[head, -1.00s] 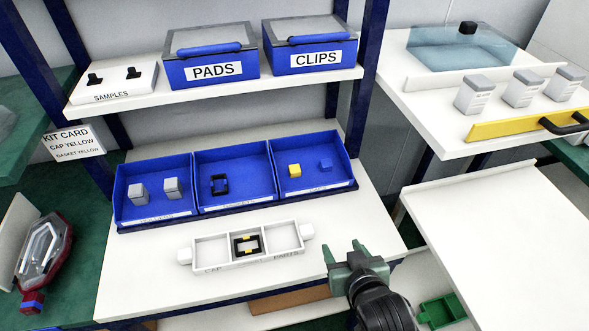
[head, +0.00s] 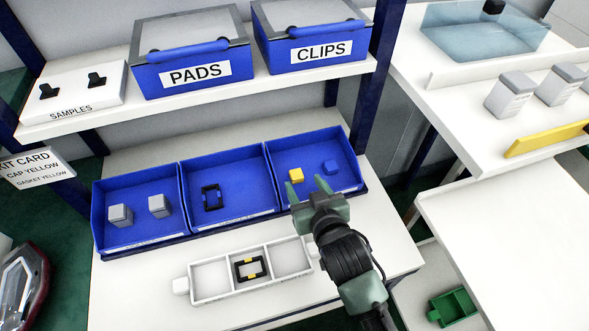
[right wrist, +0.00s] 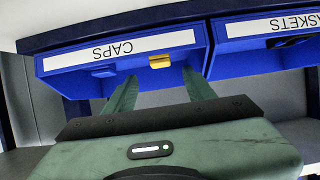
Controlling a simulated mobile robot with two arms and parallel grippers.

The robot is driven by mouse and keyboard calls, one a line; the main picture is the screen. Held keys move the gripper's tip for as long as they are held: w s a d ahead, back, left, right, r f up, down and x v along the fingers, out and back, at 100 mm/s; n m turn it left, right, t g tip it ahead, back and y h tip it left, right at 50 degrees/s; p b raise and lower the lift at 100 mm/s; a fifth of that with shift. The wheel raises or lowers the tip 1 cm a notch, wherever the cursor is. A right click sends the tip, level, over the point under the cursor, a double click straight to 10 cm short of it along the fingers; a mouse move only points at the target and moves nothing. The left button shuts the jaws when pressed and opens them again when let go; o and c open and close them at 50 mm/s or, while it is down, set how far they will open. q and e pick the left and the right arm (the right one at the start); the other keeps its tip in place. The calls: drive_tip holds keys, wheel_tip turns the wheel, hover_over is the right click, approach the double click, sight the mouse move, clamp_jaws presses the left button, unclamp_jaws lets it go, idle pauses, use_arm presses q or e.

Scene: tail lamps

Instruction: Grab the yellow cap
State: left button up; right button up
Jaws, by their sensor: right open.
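In the right wrist view, the yellow cap (right wrist: 161,61) shows between and beyond the two fingers (right wrist: 158,90), behind the bin's front wall labelled CAPS (right wrist: 120,48). The blue cap (right wrist: 103,71) is to its left there. My left gripper is not in view.
The middle bin (head: 236,186) holds a dark gasket (head: 212,196); the left bin holds grey blocks (head: 120,215). A shelf (head: 190,106) with boxes overhangs behind.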

sight(297, 174)
drive_tip(key=x, duration=0.4)
drive_tip(key=shift+w+a+f, duration=0.1)
drive_tip(key=shift+w+f, duration=0.1)
drive_tip(key=shift+w+a+f+p, duration=0.1)
drive_tip(key=shift+w+f+p, duration=0.05)
drive_tip(key=shift+w+p, duration=0.15)
drive_tip(key=shift+w, duration=0.1)
clamp_jaws()
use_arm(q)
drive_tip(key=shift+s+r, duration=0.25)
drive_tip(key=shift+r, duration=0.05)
